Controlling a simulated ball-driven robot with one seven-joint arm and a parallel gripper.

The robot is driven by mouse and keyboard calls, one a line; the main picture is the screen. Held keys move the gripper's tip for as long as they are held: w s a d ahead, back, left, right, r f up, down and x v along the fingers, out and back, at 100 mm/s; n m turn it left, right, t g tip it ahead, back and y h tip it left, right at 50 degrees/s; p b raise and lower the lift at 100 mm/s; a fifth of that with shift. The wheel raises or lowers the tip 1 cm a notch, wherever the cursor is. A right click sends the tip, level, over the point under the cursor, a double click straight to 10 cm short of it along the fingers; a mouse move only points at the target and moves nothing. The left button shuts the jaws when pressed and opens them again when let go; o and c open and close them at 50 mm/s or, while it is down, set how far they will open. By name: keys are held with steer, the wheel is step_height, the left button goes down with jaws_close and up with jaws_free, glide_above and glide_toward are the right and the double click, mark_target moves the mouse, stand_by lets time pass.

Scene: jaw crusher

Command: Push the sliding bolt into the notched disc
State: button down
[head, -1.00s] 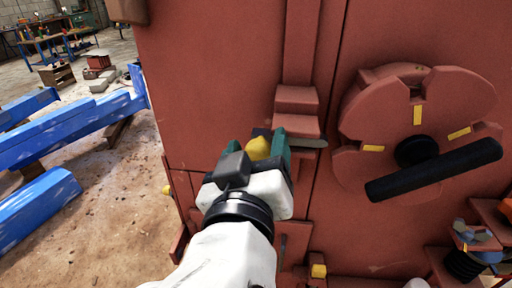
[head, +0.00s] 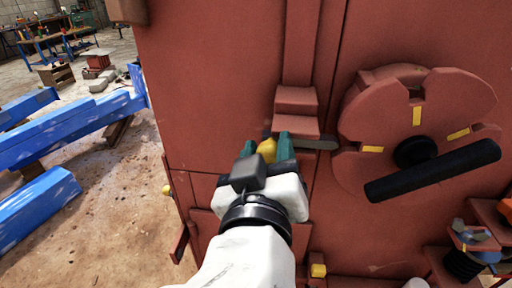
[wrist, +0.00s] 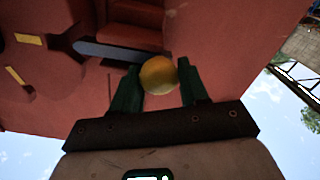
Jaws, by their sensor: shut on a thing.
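The sliding bolt (head: 318,143) is a flat grey bar running under a stepped red guide block, with a yellow knob (head: 267,149) at its left end. The red notched disc (head: 462,95) has yellow marks and a black handle. The bolt's rounded tip is at the disc's left notch; in the wrist view the bar (wrist: 108,50) reaches the notch mouth of the disc (wrist: 40,75). How deep it sits is unclear. My gripper (head: 267,147) is shut on the yellow knob, which shows between its green fingers in the wrist view (wrist: 158,74).
The guide block (head: 297,100) is fixed on the large red machine wall (head: 215,80). The black handle bar (head: 435,170) sticks out in front of the disc. Blue beams (head: 70,130) lie on the floor at left. A spring assembly (head: 465,255) is at lower right.

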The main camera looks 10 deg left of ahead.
steer(key=shift+d, duration=1.35)
steer(key=c, duration=0.7)
jaws_free()
steer(key=shift+d, duration=0.15)
steer(key=shift+o, duration=0.2)
steer(key=s+b, duration=0.1)
steer(key=s, duration=1)
steer(key=shift+a, duration=0.2)
steer(key=shift+w+f, duration=0.1)
